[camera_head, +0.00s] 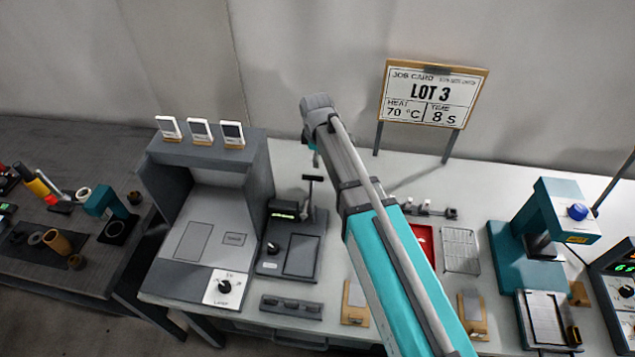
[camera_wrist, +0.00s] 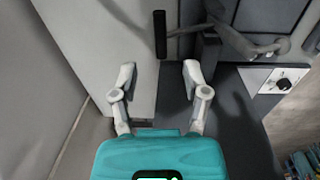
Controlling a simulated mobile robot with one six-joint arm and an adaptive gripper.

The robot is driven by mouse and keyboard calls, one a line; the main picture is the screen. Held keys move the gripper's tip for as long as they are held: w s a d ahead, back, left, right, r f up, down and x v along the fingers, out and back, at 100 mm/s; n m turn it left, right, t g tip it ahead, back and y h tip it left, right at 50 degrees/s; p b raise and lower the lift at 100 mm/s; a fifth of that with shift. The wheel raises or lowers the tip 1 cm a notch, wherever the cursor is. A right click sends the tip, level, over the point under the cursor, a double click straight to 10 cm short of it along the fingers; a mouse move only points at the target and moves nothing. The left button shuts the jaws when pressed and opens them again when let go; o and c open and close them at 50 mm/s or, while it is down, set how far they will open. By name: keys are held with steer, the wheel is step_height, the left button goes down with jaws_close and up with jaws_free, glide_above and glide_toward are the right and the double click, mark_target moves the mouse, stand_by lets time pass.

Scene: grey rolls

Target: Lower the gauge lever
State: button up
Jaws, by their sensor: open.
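The gauge (camera_head: 290,245) is a dark grey unit with a small lit display and a knob, on the white bench left of centre in the head view. Its lever ends in a dark crossbar handle (camera_head: 313,178), raised above the base at the back. In the wrist view the black handle (camera_wrist: 160,33) stands upright in the picture, ahead of the gap between my fingertips and apart from them. My gripper (camera_wrist: 158,72) is open and empty. In the head view it is mostly hidden behind my arm, just above the handle.
A grey booth (camera_head: 258,170) with small white-framed cards on top stands close left of the gauge. A dark slotted block (camera_head: 291,306) lies in front. A red tray (camera_head: 423,240), wire rack (camera_head: 460,250) and teal press (camera_head: 540,230) are to the right. A job card sign (camera_head: 432,95) stands behind.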

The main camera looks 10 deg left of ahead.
mark_target(317, 177)
steer(key=shift+w+f+b, duration=0.2)
steer(key=shift+f+b, duration=2.35)
steer(key=shift+f, duration=0.15)
steer(key=shift+w+f+b, duration=0.15)
steer(key=shift+f+b, duration=2.35)
steer(key=shift+f, duration=0.2)
jaws_close()
